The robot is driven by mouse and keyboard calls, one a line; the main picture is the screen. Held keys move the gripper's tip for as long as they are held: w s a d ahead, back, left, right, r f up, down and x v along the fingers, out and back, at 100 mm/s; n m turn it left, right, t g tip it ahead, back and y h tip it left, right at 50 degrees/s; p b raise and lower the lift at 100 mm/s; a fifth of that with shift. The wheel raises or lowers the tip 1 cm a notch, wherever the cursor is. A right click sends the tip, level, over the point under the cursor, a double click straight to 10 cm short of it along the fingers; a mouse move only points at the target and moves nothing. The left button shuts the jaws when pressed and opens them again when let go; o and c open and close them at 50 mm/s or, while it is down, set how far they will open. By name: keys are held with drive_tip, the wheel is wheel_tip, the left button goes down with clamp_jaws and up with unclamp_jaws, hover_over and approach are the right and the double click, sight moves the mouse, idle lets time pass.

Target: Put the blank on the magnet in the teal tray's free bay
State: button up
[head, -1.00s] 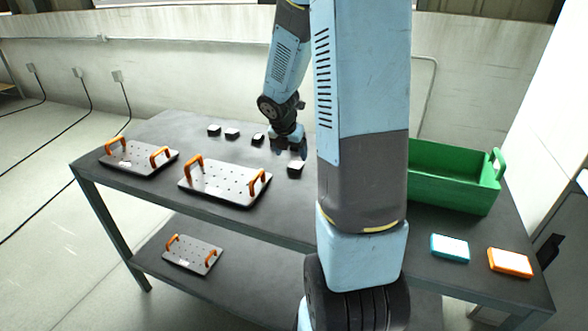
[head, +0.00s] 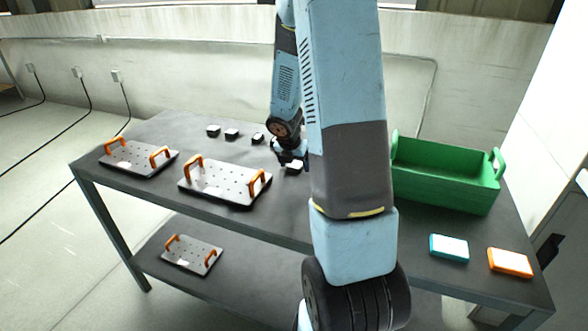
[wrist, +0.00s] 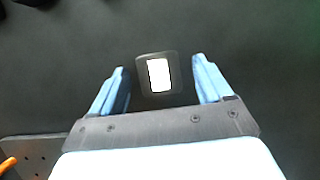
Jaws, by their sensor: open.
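My gripper (wrist: 163,85) is open in the wrist view, with one blue finger on each side of a dark block, the magnet (wrist: 145,88). A bright white blank (wrist: 159,75) lies on top of it. Neither finger visibly touches them. In the head view my gripper (head: 287,158) is low over the table at this same white-topped block (head: 294,168), partly hiding its far side. The teal tray (head: 434,256) is a small flat piece with a white top near the table's front right; its bays cannot be made out.
An orange tray (head: 510,274) lies right of the teal one. A green bin (head: 440,188) stands behind them. Two perforated plates with orange handles (head: 140,157) (head: 222,186) lie on the left; another (head: 192,256) is on the lower shelf. Several small dark blocks (head: 231,134) sit behind.

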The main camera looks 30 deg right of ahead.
drive_tip(key=shift+c, duration=0.2)
clamp_jaws()
idle(0.5)
drive_tip(key=shift+r, duration=0.15)
drive_tip(key=shift+r, duration=0.6)
drive_tip(key=s+a+r, duration=0.4)
drive_tip(key=s+r, duration=0.7)
drive_tip(key=s, duration=0.2)
drive_tip(key=shift+s+r, duration=0.25)
drive_tip(key=shift+r, duration=0.05)
